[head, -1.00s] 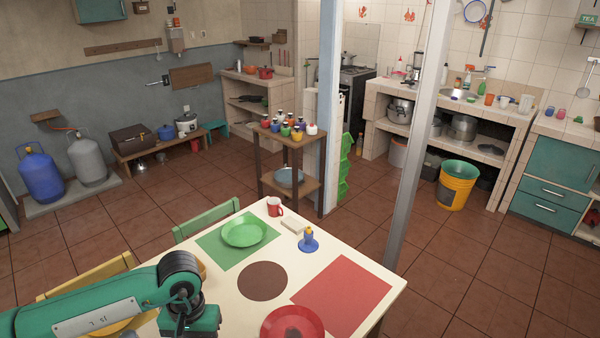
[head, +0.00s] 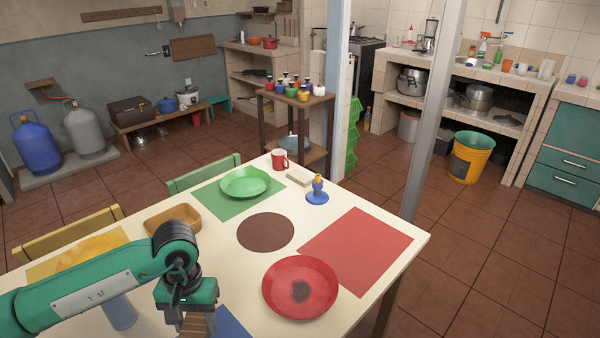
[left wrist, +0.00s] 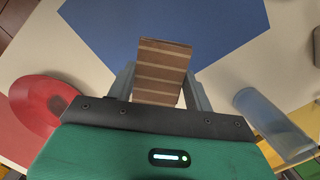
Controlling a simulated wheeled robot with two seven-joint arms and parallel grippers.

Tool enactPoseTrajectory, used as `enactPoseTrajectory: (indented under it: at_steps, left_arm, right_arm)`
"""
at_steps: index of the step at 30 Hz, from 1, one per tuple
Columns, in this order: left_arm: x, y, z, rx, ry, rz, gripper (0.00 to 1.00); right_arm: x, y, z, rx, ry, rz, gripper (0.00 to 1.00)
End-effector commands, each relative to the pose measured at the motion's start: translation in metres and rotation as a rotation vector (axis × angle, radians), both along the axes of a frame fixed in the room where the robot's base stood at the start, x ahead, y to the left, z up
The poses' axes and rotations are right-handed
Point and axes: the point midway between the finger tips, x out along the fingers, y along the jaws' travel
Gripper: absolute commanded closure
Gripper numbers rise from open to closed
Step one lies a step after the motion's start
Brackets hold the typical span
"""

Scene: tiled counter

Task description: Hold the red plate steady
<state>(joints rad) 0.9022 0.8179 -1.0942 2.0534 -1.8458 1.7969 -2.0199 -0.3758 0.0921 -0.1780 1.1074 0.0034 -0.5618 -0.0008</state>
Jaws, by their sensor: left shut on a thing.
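The red plate (head: 314,276) lies flat on the white table, just below the red mat, with a dark brown patch at its middle. It also shows at the left of the left wrist view (left wrist: 32,98). My left gripper (head: 192,312) is left of the plate and apart from it. It is shut on a brown block with pale stripes (left wrist: 163,62), held over the blue mat (left wrist: 225,22). The block's lower part is cut off in the head view. My right gripper is not in view, and nothing is seen touching the plate.
Near the plate are a red mat (head: 358,248) and a brown round mat (head: 265,232). Farther back are a green plate (head: 245,182), a red mug (head: 280,160) and a blue-based brush-like item (head: 317,192).

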Motion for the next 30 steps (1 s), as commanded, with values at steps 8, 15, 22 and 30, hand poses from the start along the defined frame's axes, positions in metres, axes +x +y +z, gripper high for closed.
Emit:
enactPoseTrajectory:
  at_steps: [8, 15, 22, 30]
  left_arm:
    - [0.0, 0.0, 0.005, 0.001, 0.001, -0.002, 0.71]
    - [0.0, 0.0, 0.005, 0.001, 0.001, -0.002, 0.71]
    - [0.015, -0.015, 0.007, -0.009, 0.001, 0.067, 0.71]
    - [0.079, -0.093, 0.025, -0.025, 0.016, 0.426, 0.71]
  right_arm:
    - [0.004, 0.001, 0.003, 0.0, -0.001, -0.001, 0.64]
    - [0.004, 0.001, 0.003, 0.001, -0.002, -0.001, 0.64]
    - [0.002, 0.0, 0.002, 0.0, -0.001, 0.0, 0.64]
    - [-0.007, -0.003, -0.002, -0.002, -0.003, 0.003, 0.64]
